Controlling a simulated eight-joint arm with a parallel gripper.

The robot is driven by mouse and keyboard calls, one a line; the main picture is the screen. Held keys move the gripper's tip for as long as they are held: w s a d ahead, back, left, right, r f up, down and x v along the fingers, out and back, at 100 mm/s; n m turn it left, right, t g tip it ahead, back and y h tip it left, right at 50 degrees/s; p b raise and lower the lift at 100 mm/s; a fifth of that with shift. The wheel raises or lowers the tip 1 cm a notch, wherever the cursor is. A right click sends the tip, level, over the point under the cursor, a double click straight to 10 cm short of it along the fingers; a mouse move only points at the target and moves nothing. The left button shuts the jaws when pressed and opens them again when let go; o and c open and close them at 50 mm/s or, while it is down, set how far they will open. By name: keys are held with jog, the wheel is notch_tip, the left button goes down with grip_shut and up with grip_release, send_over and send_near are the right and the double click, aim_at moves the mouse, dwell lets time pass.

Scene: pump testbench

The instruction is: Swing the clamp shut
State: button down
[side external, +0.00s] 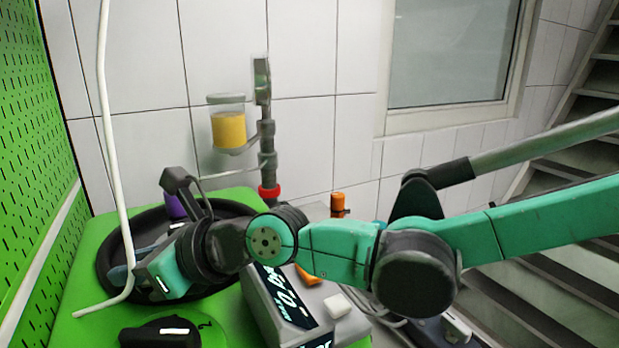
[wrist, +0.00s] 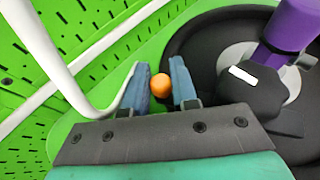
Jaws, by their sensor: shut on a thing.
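My gripper (wrist: 159,88) has blue fingers closed on either side of a small orange ball-shaped knob (wrist: 160,86) in the wrist view. What the knob is joined to is hidden. To its right, a purple part (wrist: 292,28) and a black lobed knob (wrist: 252,92) with a white mark sit over a dark round plate (wrist: 190,45). I cannot tell for sure which of these parts belong to the clamp. In the side external view my gripper (side external: 122,276) is low over the left side of the dark round plate (side external: 107,262); the orange knob is hidden there.
A white hose (side external: 106,130) hangs close left of my gripper. A green perforated panel (side external: 30,140) stands at the left. A pipe stack with a yellow-filled cup (side external: 229,130) rises behind. A grey display box (side external: 270,308) stands to the right, below my arm.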

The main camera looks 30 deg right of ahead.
jog(key=shift+s+d+n+g+y, duration=0.3)
jog(key=shift+n+g+y, duration=0.2)
jog(key=shift+n+g, duration=0.2)
jog(key=c, duration=1)
grip_release()
notch_tip(320, 180, up, 20)
jog(key=shift+r, duration=0.1)
